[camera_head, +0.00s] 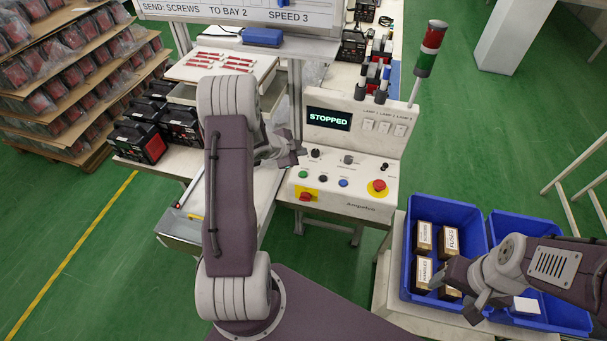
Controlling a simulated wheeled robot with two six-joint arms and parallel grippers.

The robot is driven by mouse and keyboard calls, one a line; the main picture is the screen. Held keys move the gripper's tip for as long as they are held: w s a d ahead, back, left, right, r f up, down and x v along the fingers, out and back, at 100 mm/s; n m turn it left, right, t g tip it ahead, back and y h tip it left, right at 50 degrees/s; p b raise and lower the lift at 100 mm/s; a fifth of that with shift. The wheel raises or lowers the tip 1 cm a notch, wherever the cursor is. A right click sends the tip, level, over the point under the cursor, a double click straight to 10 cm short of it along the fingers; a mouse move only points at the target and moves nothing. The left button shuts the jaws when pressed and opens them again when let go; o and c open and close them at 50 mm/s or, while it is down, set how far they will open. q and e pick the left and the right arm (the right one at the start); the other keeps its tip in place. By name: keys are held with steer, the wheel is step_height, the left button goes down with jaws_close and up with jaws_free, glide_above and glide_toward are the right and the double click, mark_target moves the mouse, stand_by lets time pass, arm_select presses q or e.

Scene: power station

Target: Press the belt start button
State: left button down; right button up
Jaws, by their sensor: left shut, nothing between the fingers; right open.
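A control panel (351,205) stands in front of me, with a screen (329,118) reading "STOPPED". A green button (303,174) is at the left of its sloped face, with a black and a blue button (343,183) to its right. Red knobs on yellow plates sit at the lower left (306,196) and right (378,186). My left gripper (296,147) is shut and empty, near the panel's upper left edge, above and left of the green button. Whether it touches the panel I cannot tell. My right gripper (454,302) is open over the blue bins.
Blue bins (407,237) at the right hold labelled boxes (449,241). A signal tower (430,48) rises at the panel's right. A tray of red parts (225,63) and black-and-red units (140,139) are at the left. Stacked pallets stand at the far left.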

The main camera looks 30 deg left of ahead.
mark_target(301, 175)
arm_select(q)
step_height(301, 175, down, 8)
steer(key=b, duration=0.7)
steer(key=shift+f, duration=0.3)
stand_by(1.3)
steer(key=shift+f+b, duration=0.4)
steer(key=shift+b, duration=0.1)
steer(key=shift+f+b, duration=0.35)
steer(key=shift+f, duration=0.05)
stand_by(0.3)
steer(key=shift+r, duration=0.1)
steer(key=shift+r+p, duration=0.75)
steer(key=shift+p, duration=0.15)
steer(key=shift+r, duration=0.1)
